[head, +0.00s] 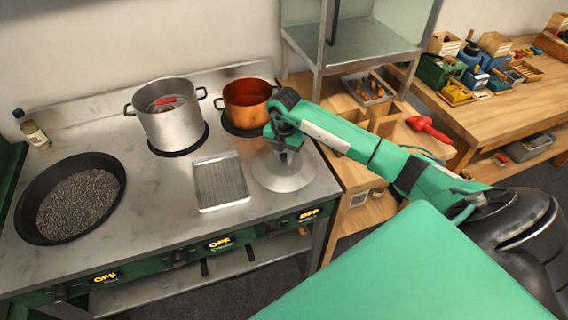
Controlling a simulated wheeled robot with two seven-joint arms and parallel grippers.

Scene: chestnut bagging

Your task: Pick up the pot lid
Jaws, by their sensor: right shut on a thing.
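The pot lid (283,177) is a round silver disc at the right end of the steel stove top, in front of the copper pot. My right gripper (286,153) is above its middle and shut on it; the fingers and the lid's handle are small and partly hidden by the wrist. I cannot tell whether the lid rests on the surface or is slightly raised. My left gripper is not in view.
A steel pot (172,124) with something red inside and a copper pot (247,100) stand at the back. A metal tray (220,187) lies just left of the lid. A black pan (112,160) of dark grains is at far left. A wooden bench (500,105) holds several containers.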

